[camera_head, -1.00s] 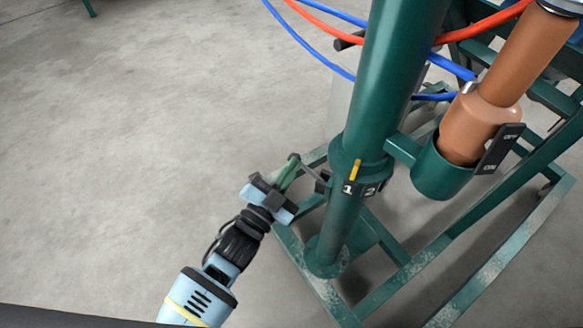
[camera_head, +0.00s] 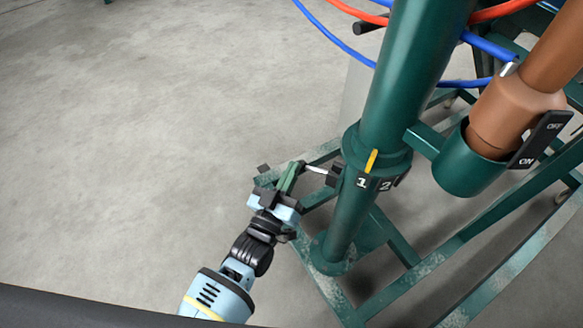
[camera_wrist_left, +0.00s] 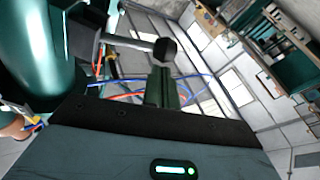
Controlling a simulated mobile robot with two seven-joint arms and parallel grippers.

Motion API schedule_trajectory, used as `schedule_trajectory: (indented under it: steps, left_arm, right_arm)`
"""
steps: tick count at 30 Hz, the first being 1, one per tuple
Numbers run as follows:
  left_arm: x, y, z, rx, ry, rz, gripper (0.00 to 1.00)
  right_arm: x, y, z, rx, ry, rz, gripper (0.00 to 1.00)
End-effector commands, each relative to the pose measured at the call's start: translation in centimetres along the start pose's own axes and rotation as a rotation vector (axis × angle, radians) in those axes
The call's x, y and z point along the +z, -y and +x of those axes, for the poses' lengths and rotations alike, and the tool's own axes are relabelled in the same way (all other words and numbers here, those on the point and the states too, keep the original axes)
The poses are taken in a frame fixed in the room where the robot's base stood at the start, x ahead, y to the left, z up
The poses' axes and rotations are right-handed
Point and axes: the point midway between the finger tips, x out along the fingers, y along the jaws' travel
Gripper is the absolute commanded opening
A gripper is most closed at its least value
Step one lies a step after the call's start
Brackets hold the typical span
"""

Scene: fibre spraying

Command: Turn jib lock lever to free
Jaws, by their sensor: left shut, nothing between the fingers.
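The jib lock lever (camera_head: 317,170) is a short grey rod sticking out left from a dark block on the green post (camera_head: 383,120). In the left wrist view the lever (camera_wrist_left: 126,38) ends in a black knob (camera_wrist_left: 165,51). A yellow pointer (camera_head: 371,160) on the post's collar stands above plates marked 1 and 2. My left gripper (camera_head: 292,172) is shut and empty, its green fingers beside the lever's outer end. In the left wrist view the knob appears just above the fingertips (camera_wrist_left: 161,72); I cannot tell whether they touch. My right gripper is not in view.
A brown cylinder (camera_head: 515,107) sits in a green cup (camera_head: 468,165) at the right, with a black ON/OFF plate (camera_head: 541,140) beside it. Blue and red hoses (camera_head: 335,38) cross behind the post. Green frame beams (camera_head: 497,283) lie low at the right. The floor at the left is clear.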

Motion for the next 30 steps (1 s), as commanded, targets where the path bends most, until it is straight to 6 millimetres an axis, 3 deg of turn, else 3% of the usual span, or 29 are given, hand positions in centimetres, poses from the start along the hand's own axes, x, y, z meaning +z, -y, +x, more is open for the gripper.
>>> schedule_trajectory:
  steps: [12,30]
  left_arm:
    - [2.2,0.1,-0.6,-0.06,0.002,-0.242,0.0]
    - [2.6,0.1,-0.7,-0.074,0.001,-0.302,0.0]
  right_arm:
    - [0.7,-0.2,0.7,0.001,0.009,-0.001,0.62]
    - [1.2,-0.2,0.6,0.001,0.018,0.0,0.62]
